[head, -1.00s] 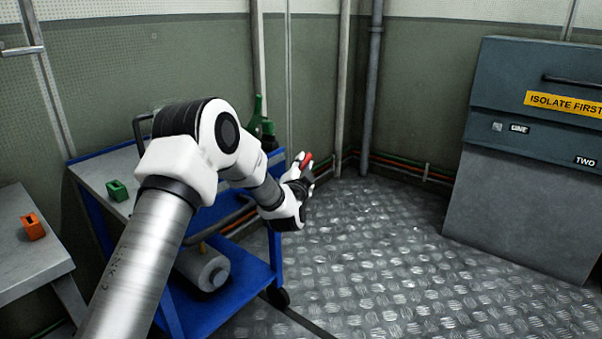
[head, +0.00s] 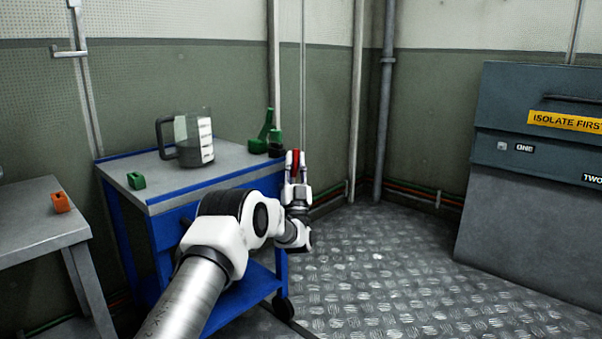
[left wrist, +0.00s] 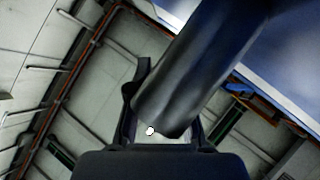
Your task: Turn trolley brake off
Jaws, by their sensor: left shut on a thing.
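The blue trolley (head: 230,185) with a grey top stands left of centre in the head view. My left gripper (head: 297,165) is at its right front corner, fingers pointing up, shut on a red handle (head: 296,158), apparently the brake lever. In the left wrist view a thick dark bar (left wrist: 200,75) runs from the upper right to between the fingers (left wrist: 160,128). I cannot tell if it is the same handle. The handle's lower end and mount are hidden. My right gripper is out of view.
A jug (head: 190,140), a green block (head: 136,180) and a green upright tool (head: 266,130) stand on the trolley top. An orange block (head: 62,202) lies on a grey bench (head: 30,220) at left. The metal floor (head: 385,270) is clear toward the dark cabinet (head: 535,200).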

